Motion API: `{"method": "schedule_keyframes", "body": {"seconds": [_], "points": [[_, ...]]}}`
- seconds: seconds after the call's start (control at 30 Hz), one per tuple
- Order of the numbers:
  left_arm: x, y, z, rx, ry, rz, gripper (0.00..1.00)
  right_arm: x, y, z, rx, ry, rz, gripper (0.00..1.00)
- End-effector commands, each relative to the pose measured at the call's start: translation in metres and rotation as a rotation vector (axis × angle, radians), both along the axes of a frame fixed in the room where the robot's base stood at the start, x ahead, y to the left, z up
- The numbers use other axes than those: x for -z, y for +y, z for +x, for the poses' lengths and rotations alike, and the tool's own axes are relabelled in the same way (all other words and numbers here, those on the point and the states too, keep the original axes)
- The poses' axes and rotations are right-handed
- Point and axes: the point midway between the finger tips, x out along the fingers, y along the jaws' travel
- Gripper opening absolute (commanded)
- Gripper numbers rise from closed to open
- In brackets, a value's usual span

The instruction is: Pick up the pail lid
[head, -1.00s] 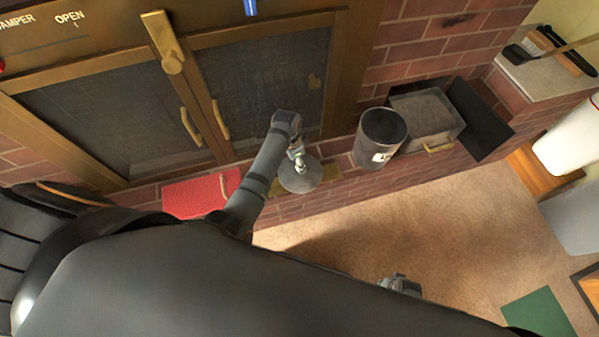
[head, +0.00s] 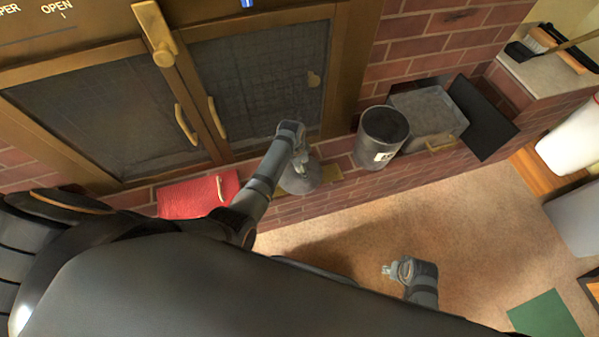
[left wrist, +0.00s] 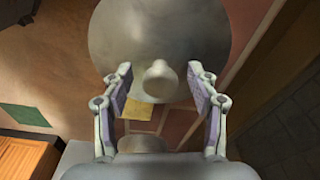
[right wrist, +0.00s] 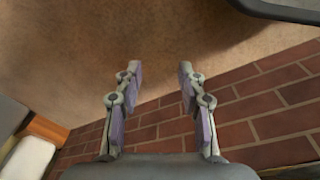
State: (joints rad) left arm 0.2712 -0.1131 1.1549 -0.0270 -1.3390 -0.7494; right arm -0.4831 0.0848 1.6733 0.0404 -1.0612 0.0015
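The pail lid (head: 303,180) is a round grey metal disc with a round knob, lying on the brick hearth ledge. In the left wrist view the lid (left wrist: 160,35) lies ahead of my left gripper (left wrist: 160,88), which is open with its fingers on either side of the knob (left wrist: 158,82). I see a gap between the knob and each finger. In the head view my left gripper (head: 300,162) is above the lid and covers part of it. My right gripper (head: 387,270) is open and empty over the floor; it also shows in the right wrist view (right wrist: 158,70).
A dark metal pail (head: 380,140) stands open right of the lid. Beyond it is a grey box (head: 430,110) with a black panel beside it. A red cloth-like item (head: 195,197) lies to the left. Closed fireplace doors (head: 255,85) rise behind the ledge. The carpet (head: 440,215) in front is open.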

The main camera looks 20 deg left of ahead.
Motion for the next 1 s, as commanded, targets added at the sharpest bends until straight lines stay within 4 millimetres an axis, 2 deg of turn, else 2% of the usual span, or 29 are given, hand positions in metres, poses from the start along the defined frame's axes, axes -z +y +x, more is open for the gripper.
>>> {"method": "schedule_keyframes", "body": {"seconds": [0.03, 0.07, 0.43, 0.83, 1.0], "points": [[0.000, 0.000, 0.000, 0.000, 0.000, 0.000, 0.54, 0.000, 0.000, 0.000, 0.000, 0.000, 0.000, 0.40], [0.000, 0.000, 0.000, 0.000, 0.000, 0.000, 0.50, 0.000, 0.000, 0.000, 0.000, 0.000, 0.000, 0.40], [0.000, 0.000, 0.000, 0.000, 0.000, 0.000, 0.00, 0.001, 0.000, 0.000, 0.000, 0.000, 0.000, 0.40], [-0.003, 0.000, 0.000, 0.000, 0.000, 0.000, 0.00, 0.000, -0.001, 0.000, 0.000, -0.006, -0.002, 0.40], [-0.013, 0.000, 0.000, -0.001, 0.000, 0.000, 0.00, 0.023, -0.008, -0.010, 0.002, -0.001, -0.014, 0.40]]}}
